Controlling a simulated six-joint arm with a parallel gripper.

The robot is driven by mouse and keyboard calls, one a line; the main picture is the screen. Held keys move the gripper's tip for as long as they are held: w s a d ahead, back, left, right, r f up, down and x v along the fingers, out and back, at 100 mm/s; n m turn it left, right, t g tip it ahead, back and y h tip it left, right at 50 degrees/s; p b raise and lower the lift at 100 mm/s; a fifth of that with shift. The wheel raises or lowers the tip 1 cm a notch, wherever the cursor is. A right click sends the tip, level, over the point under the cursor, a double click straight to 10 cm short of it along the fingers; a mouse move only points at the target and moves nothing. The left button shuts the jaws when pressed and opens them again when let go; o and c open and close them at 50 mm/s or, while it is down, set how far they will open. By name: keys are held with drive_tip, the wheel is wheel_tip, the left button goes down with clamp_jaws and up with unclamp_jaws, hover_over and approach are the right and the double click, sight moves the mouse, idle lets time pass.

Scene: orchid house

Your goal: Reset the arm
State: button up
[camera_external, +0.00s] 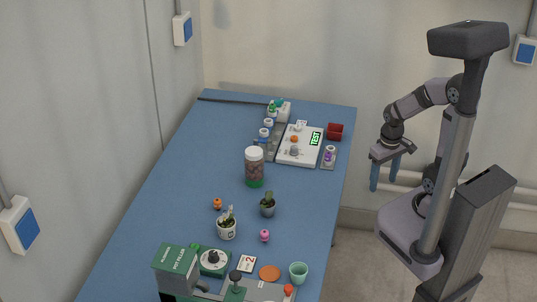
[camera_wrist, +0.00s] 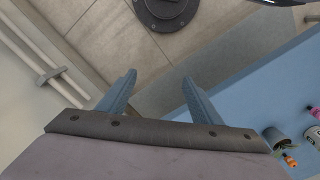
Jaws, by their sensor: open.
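My gripper (camera_external: 388,176) hangs in the air to the right of the blue table (camera_external: 165,210), beyond its right edge, with its blue fingers pointing down. In the wrist view my gripper (camera_wrist: 160,88) shows its two blue fingers spread apart, with nothing between them. Below them are floor tiles (camera_wrist: 103,35) and the dark round foot of my stand. The blue table (camera_wrist: 245,90) shows at the right of the wrist view.
A white tray (camera_external: 287,155), a red container (camera_external: 335,131) and a jar (camera_external: 254,168) stand toward the table's far end. Small potted plants (camera_external: 267,207), a green machine (camera_external: 177,262) and a mint cup (camera_external: 298,271) are nearer. A wall pipe (camera_wrist: 48,75) runs at left in the wrist view.

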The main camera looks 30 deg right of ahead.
wheel_tip(320, 180, up, 19)
drive_tip(key=p, duration=1.7)
